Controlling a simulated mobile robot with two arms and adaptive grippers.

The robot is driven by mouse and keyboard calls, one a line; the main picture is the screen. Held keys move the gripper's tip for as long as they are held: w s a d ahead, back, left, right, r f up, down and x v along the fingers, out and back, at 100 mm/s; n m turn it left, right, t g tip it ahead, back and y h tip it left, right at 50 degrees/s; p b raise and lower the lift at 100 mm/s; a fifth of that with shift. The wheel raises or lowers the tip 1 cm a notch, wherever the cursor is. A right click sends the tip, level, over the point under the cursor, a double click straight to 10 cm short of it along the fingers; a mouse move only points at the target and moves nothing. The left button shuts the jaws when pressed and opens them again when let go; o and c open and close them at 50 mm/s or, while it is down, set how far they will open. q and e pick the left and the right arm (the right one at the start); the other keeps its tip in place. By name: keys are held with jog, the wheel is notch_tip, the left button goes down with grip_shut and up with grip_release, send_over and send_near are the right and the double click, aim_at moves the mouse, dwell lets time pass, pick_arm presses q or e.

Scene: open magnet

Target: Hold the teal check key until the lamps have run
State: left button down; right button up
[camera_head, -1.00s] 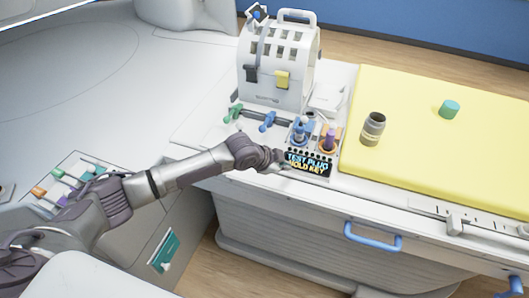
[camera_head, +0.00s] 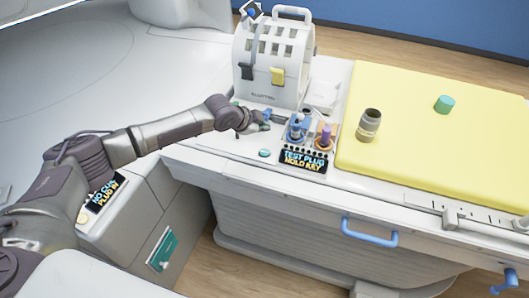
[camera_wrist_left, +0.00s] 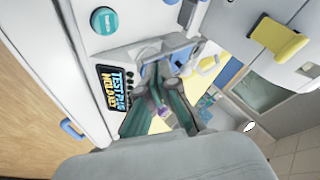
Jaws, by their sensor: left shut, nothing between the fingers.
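The teal check key (camera_head: 265,153) is a round button on the white console top, left of the small display (camera_head: 304,162) reading "TEST PLUG HOLD KEY". It also shows in the left wrist view as a teal disc (camera_wrist_left: 104,20), with the display (camera_wrist_left: 112,88) near it. My left gripper (camera_head: 263,123) is shut and empty, beyond the key and apart from it, near the blue lever. The row of small lamps (camera_head: 306,151) above the display looks dark. Right gripper is out of view.
A white slotted housing (camera_head: 270,65) stands behind. Blue (camera_head: 297,128) and purple (camera_head: 325,137) plugs stand right of my gripper. A yellow mat (camera_head: 430,150) bears a grey jar (camera_head: 368,125) and a teal cylinder (camera_head: 445,104). A blue handle (camera_head: 370,234) juts from the front.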

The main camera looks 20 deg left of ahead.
aim_at(263, 153)
pick_arm(q)
notch_tip(263, 153, down, 8)
jog(key=b, duration=0.6)
jog(key=shift+r, duration=0.1)
jog(key=shift+f+b, duration=0.3)
jog(key=shift+f, duration=0.05)
dwell(0.7)
jog(key=shift+f, duration=0.4)
jog(key=shift+f+b, duration=0.35)
jog(key=shift+f, duration=0.15)
dwell(2.1)
dwell(2.4)
jog(key=shift+r+p, duration=0.85)
jog(key=shift+r, duration=0.05)
